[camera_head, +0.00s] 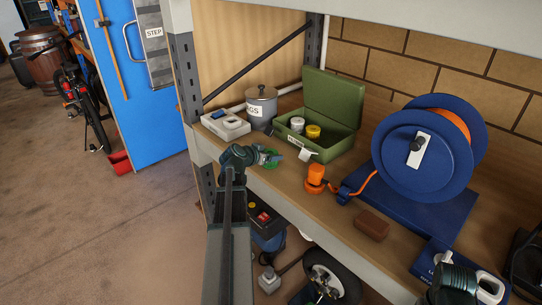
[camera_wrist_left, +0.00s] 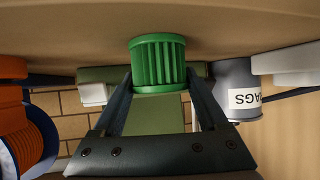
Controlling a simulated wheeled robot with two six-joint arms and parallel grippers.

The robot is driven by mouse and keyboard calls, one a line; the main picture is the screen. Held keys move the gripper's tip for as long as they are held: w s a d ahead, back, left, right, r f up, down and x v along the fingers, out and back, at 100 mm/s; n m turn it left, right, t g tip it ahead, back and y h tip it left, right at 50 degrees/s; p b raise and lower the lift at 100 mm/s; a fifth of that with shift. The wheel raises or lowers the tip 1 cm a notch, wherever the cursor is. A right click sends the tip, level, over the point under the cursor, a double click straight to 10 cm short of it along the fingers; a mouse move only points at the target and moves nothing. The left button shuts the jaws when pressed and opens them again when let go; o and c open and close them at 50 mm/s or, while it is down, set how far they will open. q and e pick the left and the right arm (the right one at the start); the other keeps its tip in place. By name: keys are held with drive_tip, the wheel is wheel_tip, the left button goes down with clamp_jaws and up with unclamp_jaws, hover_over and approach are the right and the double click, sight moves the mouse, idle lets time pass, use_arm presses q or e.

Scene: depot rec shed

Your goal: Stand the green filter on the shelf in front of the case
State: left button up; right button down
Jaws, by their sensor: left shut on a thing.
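The green filter (camera_wrist_left: 157,63), a ribbed cylinder with wider ends, is between the fingers of my left gripper (camera_wrist_left: 158,82). In the head view my left gripper (camera_head: 264,158) is shut on the filter (camera_head: 272,160), low over the front of the shelf (camera_head: 290,184). The filter looks upright; I cannot tell whether its base touches the shelf. The green case (camera_head: 338,146) stands open behind it, slightly right, with a white and a yellow-lidded pot inside. The case (camera_wrist_left: 155,110) also shows behind the filter in the wrist view.
A grey lidded tin (camera_head: 261,105) and a white tray (camera_head: 225,124) stand left of the case. An orange plug (camera_head: 315,178) with its cable, a blue reel (camera_head: 425,150) and a brown block (camera_head: 372,224) are to the right. The shelf's upright (camera_head: 186,80) is at left.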

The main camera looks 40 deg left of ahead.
use_arm(q)
drive_tip(key=o, duration=1.3)
drive_tip(key=shift+f, duration=0.1)
drive_tip(key=shift+s+r+p, duration=0.15)
drive_tip(key=shift+r+p, duration=0.2)
drive_tip(key=shift+p, duration=0.05)
drive_tip(key=p+v, duration=0.5)
drive_tip(key=v, duration=0.6)
drive_tip(key=shift+s, duration=0.35)
